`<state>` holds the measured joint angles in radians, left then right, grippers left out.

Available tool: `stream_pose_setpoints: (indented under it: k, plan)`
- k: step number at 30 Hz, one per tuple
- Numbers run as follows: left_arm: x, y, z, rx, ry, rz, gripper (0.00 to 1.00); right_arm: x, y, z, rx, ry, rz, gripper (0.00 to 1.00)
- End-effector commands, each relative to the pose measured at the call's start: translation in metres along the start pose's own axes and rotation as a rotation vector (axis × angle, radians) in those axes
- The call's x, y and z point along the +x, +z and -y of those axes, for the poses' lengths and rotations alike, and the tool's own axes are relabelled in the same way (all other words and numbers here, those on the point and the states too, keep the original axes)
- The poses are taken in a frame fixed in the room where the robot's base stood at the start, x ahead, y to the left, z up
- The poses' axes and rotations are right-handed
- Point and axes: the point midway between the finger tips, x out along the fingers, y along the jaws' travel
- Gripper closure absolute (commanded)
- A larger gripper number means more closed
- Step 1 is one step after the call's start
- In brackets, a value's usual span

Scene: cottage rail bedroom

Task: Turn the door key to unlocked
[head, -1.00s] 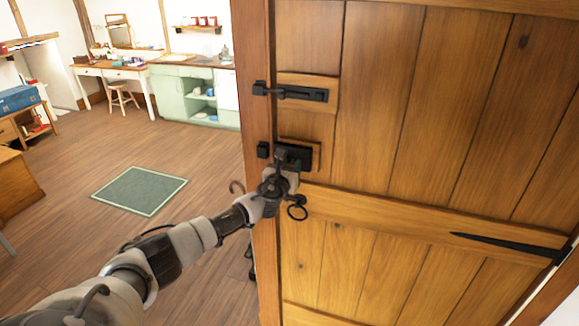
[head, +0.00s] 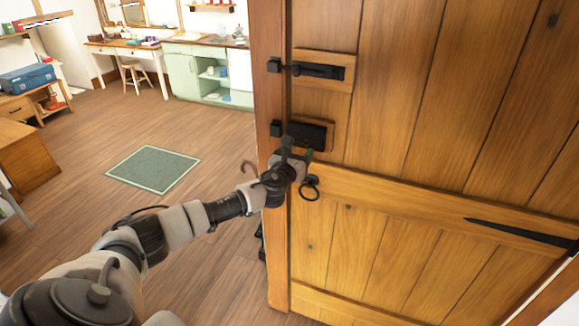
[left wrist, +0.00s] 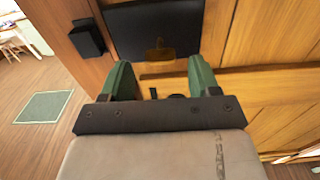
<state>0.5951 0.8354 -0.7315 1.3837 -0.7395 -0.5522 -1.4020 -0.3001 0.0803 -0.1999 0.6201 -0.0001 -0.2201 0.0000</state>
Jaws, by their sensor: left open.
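The black lock box (head: 314,133) is on the plank door (head: 400,110), near its left edge. It also shows at the top of the left wrist view (left wrist: 150,22). A small brass-coloured key (left wrist: 160,54) shows at its lower part in that view. The key's turn position is not clear, and I cannot make it out in the head view. My left gripper (head: 298,158) is just below and in front of the lock. Its green fingers (left wrist: 161,76) are open, one on each side of the key's line, with the key beyond the gap. My right gripper is out of view.
A black sliding bolt (head: 312,71) is above the lock and a black ring handle (head: 309,188) below it. A black keeper block (head: 276,128) is on the frame. Open floor with a green rug (head: 153,169) lies to the left.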

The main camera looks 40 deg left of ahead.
Motion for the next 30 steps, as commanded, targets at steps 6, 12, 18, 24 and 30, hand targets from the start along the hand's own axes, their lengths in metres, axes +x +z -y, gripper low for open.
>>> stream_pose_setpoints:
  k: [6, 12, 18, 24, 30]
  plan:
    - [-0.035, -0.002, 0.0, 0.003, -0.002, -0.001, 0.38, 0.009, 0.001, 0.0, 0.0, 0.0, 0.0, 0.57]
    - [-0.056, -0.002, 0.0, 0.001, -0.001, -0.002, 0.38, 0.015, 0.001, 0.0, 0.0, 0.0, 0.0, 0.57]
    - [-0.063, 0.0, 0.0, 0.001, -0.001, -0.001, 0.38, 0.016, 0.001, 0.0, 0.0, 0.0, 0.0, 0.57]
    - [-0.064, 0.0, 0.0, 0.001, 0.0, -0.001, 0.38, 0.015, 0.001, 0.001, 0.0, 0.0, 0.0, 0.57]
    - [-0.063, 0.0, 0.0, 0.0, -0.001, -0.001, 0.38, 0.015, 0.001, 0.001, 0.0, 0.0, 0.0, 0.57]
